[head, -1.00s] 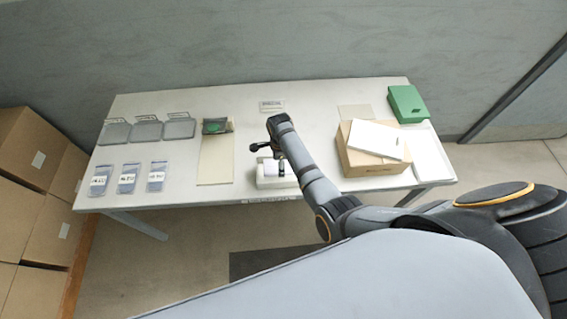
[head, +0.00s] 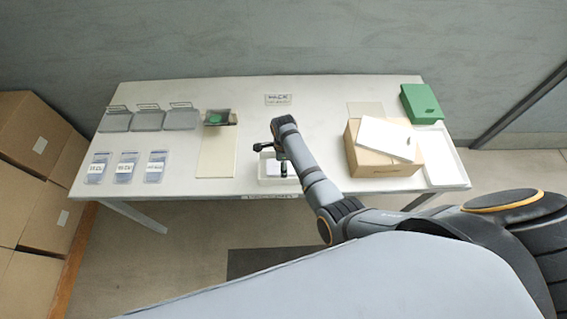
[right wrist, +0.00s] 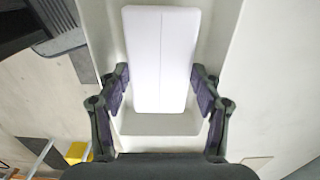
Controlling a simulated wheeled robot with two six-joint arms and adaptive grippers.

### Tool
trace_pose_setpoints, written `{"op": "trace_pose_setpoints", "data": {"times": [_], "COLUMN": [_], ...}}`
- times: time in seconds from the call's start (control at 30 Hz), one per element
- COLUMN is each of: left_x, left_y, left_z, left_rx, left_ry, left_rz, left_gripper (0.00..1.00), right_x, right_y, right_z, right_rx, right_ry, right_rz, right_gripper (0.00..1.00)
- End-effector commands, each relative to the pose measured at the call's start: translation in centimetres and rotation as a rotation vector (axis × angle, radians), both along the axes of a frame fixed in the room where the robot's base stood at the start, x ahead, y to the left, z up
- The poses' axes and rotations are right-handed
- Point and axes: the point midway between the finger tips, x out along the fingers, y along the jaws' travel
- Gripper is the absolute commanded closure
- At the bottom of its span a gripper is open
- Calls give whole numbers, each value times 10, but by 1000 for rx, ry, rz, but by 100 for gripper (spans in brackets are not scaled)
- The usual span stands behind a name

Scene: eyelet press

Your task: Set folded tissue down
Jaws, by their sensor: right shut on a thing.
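The folded tissue (right wrist: 160,60) is a long white block with a crease down its middle in the right wrist view. My right gripper (right wrist: 160,92) is shut on it, with one dark finger pad along each long side. A pale shallow box (right wrist: 160,124) lies under the tissue, which is lined up with it. In the head view the right gripper (head: 283,168) is over this white box (head: 272,182) at the table's front edge. Whether the tissue touches the box floor cannot be told. My left gripper is not in view.
A cardboard carton (head: 375,162) with a white slab (head: 388,139) on top stands right of the arm. A green box (head: 421,103) and white tray (head: 443,160) are farther right. A beige strip (head: 215,155), grey trays and labelled packets lie left.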

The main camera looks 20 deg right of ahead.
Motion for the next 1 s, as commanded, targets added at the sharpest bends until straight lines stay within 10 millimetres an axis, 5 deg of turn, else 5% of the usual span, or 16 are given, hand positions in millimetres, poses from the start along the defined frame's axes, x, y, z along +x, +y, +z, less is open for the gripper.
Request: {"op": "trace_pose_setpoints", "data": {"times": [0.07, 0.1, 0.17, 0.67, 1.0], "left_x": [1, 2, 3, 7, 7], "left_y": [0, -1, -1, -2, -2], "left_z": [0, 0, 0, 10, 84], "left_rx": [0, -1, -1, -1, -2], "left_ry": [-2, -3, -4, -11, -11], "left_rz": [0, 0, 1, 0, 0], "left_gripper": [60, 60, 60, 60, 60], "right_x": [0, 0, 0, 0, 0], "right_y": [0, 0, 0, 0, 0], "right_z": [0, 0, 0, 17, 86], "right_rx": [0, 0, 0, 1, 0], "right_ry": [0, 0, 0, -1, 0], "right_rz": [0, 0, 0, 0, 0], "right_gripper": [51, 31, 25, 25, 25]}}
